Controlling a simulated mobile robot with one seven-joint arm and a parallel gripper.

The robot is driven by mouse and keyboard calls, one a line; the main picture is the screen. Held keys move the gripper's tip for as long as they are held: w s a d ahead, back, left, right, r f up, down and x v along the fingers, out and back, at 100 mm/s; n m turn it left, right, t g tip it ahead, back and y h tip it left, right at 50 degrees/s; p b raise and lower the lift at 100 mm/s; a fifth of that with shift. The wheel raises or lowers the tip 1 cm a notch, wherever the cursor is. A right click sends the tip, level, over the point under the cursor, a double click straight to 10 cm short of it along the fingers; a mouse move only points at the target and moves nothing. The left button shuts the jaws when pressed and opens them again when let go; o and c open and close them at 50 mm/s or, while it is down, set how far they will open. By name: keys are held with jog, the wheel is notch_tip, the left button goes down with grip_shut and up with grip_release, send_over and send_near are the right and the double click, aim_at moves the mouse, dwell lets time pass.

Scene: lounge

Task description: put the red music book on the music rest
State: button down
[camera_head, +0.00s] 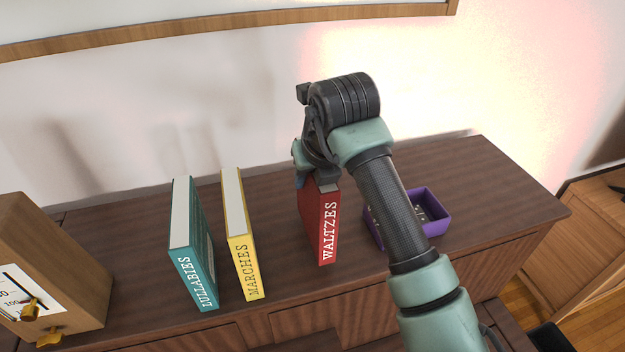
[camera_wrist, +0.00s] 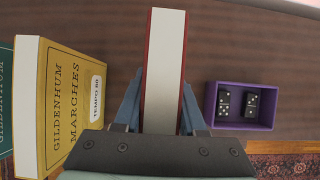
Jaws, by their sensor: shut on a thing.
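The red music book (camera_head: 321,222), with "WALTZES" on its spine, stands upright on the dark wooden cabinet top in the head view. In the wrist view its white page edge (camera_wrist: 165,70) and thin red covers show between the fingers. My gripper (camera_head: 308,181) is at the book's top from above, shut on it; its blue fingers (camera_wrist: 160,110) lie on both sides of the book in the wrist view. The lower part of the fingers is hidden in the head view. The music rest is not recognisable in either view.
A yellow book (camera_head: 240,240) and a teal book (camera_head: 192,250) stand left of the red one. A purple tray (camera_head: 436,208) with dominoes is close on its right. A wooden device with a dial (camera_head: 45,265) stands at far left. A wall is behind.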

jog(key=shift+f, duration=1.25)
jog(key=shift+c, duration=2.4)
grip_release()
notch_tip(320, 180, up, 11)
jog(key=b, duration=0.4)
send_over(319, 206)
jog(key=w, duration=0.3)
jog(key=shift+d+f, duration=0.2)
jog(key=shift+d, duration=0.15)
jog(key=shift+w, duration=0.1)
